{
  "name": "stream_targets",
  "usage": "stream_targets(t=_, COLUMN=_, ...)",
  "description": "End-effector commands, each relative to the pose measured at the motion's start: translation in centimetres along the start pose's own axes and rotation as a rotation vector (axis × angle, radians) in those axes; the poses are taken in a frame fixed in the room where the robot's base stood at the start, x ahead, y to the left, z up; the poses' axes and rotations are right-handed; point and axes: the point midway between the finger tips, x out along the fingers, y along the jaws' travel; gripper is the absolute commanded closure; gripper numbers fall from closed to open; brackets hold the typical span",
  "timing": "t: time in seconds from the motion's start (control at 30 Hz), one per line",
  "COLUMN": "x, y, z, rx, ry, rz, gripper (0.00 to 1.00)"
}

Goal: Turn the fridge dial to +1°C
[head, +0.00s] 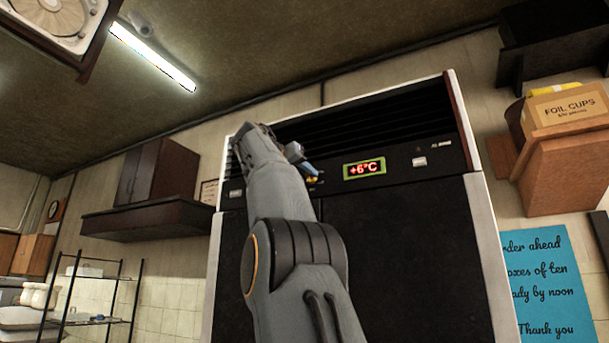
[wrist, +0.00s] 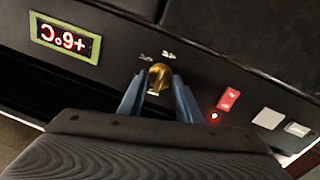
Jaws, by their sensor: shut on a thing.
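The fridge (head: 400,245) is a tall unit with dark doors, white sides and a black control panel at the top. Its display (head: 364,169) reads +6°C in red inside a green frame; the display also shows upside down in the wrist view (wrist: 64,41). The dial (wrist: 158,77) is a small brass-coloured knob on the panel with white markings around it. My gripper (wrist: 159,92) has its blue fingers on either side of the dial and is shut on it. In the head view my arm hides most of the gripper and the dial.
A lit red switch (wrist: 229,99) and pale labels (wrist: 268,118) sit beside the dial on the panel. A dark range hood (head: 150,222) is on the wall at left.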

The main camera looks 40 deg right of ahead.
Motion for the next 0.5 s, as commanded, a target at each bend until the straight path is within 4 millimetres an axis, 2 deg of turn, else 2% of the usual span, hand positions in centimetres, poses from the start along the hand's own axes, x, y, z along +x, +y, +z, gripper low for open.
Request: stream_targets(t=0.5, x=0.05, y=-0.04, z=0.14, rx=0.042, ry=-0.007, rz=0.000, gripper=0.91)
